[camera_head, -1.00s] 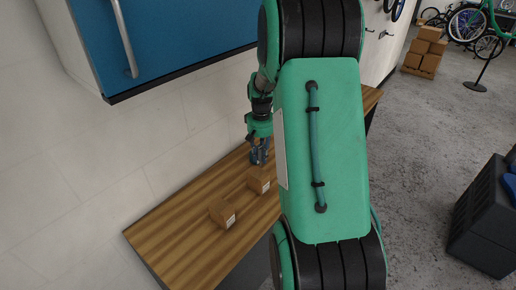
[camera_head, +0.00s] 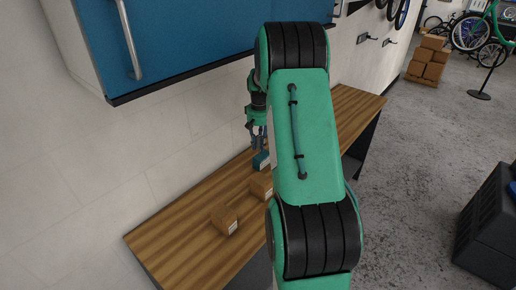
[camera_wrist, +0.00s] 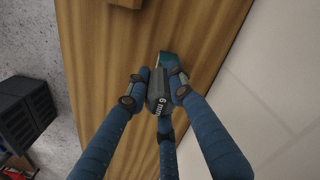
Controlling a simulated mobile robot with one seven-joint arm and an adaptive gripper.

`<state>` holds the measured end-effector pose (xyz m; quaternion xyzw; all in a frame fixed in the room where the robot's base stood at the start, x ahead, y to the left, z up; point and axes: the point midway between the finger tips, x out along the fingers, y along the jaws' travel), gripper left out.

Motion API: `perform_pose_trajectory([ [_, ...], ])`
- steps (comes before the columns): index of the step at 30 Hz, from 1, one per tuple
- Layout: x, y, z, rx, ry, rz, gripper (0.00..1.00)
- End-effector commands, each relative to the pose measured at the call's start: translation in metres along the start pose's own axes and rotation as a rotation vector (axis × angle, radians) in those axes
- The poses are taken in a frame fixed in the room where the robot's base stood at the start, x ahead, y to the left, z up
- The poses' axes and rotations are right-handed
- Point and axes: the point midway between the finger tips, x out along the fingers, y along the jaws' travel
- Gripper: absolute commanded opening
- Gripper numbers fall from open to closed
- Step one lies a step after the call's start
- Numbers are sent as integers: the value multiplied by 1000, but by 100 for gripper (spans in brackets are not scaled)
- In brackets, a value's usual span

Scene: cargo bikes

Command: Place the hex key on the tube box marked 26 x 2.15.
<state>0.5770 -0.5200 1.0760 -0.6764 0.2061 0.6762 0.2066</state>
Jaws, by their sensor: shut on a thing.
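My gripper (camera_head: 258,143) is above the wooden bench, to the left of my arm. In the wrist view its blue fingers (camera_wrist: 154,82) are closed around a dark grey piece marked "6 mm", which I take to be the hex key (camera_wrist: 157,101). A teal piece (camera_wrist: 168,60) shows just beyond it; I cannot tell whether it is part of the hex key. Two cardboard boxes stand on the bench: a nearer one (camera_head: 225,219) and one (camera_head: 261,186) partly hidden by my arm. Their white labels are too small to read, so I cannot tell which is marked 26 x 2.15.
The wooden bench (camera_head: 185,238) runs along a white wall, below a blue cabinet (camera_head: 185,35). Part of a cardboard box (camera_wrist: 126,3) shows at the top of the wrist view. A black crate (camera_head: 488,225) stands on the floor at right. Bench space left of the boxes is clear.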

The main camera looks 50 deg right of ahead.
Motion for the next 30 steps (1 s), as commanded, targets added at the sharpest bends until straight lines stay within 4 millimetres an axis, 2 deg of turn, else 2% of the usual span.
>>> perform_pose_trajectory([
  [3,3,2,-16,0,0,0,0],
  [9,3,4,-29,0,0,0,0],
  [22,5,4,-30,0,0,0,0],
  [30,32,4,-30,0,-1,0,0],
])
